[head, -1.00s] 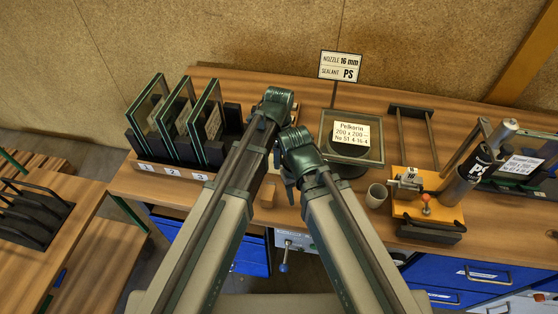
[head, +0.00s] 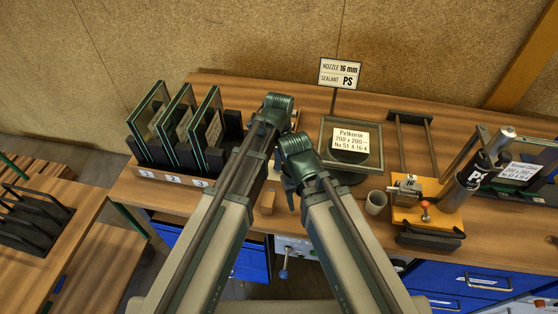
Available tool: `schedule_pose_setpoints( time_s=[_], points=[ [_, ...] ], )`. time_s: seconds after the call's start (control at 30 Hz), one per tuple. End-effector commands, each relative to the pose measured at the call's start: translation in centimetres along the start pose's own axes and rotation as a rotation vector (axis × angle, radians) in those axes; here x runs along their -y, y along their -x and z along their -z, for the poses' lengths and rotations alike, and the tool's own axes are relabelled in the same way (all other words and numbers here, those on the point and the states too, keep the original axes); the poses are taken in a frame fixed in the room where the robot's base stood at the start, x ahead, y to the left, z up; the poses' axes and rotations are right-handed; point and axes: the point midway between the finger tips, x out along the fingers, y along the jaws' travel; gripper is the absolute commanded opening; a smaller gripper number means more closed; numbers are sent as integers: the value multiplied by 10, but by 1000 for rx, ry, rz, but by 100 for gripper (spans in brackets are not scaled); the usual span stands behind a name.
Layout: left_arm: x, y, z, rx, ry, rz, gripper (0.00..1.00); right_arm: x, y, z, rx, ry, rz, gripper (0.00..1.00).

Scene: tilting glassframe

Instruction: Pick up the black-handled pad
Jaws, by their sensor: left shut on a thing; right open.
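I cannot pick out the black-handled pad for certain. A long black bar-like piece (head: 430,237) lies at the bench's front edge, below the orange fixture; I cannot tell whether it is a pad. My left gripper (head: 278,104) is the higher one, over the bench between the glass rack and the framed pane. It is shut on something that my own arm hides. My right gripper (head: 294,146) is open, lower and just right of it. Its fingertips are mostly hidden and no object shows in it.
Numbered glass panes (head: 178,126) stand in a rack at left. A wooden block (head: 267,200), a cup (head: 375,202) and an orange fixture (head: 410,215) are nearer the front. A sealant tube (head: 462,187) leans at right.

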Motion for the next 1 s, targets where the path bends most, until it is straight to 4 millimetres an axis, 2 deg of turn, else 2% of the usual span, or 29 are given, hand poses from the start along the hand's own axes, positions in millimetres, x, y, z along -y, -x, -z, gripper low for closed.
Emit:
schedule_pose_setpoints(
  time_s=[0.6,0.8,1.0],
  points=[
    [0,87,0,0,0,0,0,-8,87,-5,0,1,0,50],
    [0,96,0,0,0,0,0,-9,95,-6,0,2,0,50],
    [0,79,0,0,0,0,0,-8,79,-5,0,1,0,50]
  ],
)
